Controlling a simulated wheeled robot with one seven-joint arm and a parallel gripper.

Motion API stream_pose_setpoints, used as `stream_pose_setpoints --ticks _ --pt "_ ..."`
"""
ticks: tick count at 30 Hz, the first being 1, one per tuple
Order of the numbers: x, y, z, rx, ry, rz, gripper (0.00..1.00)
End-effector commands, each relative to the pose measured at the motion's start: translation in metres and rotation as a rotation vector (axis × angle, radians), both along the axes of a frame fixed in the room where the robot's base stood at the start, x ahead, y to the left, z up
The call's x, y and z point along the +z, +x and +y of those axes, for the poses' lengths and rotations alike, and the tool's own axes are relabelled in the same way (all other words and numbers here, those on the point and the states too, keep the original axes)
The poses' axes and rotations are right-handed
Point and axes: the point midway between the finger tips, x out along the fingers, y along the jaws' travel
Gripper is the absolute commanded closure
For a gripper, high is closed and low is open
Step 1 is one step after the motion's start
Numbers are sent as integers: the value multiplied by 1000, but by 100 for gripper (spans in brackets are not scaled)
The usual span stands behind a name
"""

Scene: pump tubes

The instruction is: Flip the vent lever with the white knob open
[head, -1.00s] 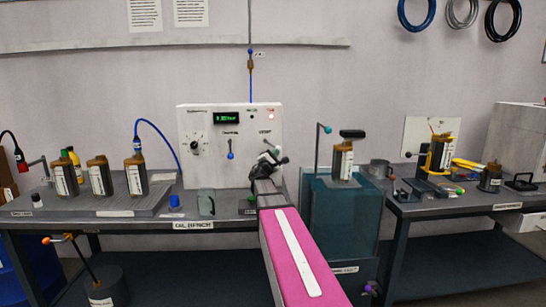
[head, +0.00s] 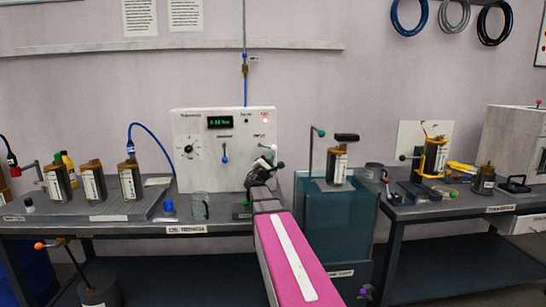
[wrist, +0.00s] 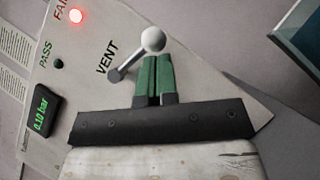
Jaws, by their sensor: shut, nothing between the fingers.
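The vent lever has a grey metal arm (wrist: 130,61) and a round white knob (wrist: 153,39). In the wrist view it slants up and right from its pivot beside the printed word VENT on the white panel (wrist: 75,95). My gripper (wrist: 153,62) is shut and empty; its green fingertips lie just below the knob and right of the lever arm. I cannot tell whether they touch it. In the head view my gripper (head: 266,165) is at the right side of the panel (head: 205,160) and hides much of the lever area.
A red lamp (wrist: 76,15) by FAIL is lit; the display (wrist: 41,116) reads 0.10 bar. A teal tank (head: 335,225) stands right of my arm, with an upright post (head: 311,160). A glass cup (head: 200,205) and blue cap (head: 168,207) sit on the bench at left.

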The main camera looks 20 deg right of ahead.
Motion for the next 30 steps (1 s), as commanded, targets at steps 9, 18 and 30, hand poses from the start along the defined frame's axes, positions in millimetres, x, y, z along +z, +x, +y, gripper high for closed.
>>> stream_pose_setpoints --ticks 9,18,30 --pt "-33 -49 40 -1 0 2 100" --pt "-51 -73 60 0 -1 1 100" --pt "-53 -75 63 -1 -1 0 100"
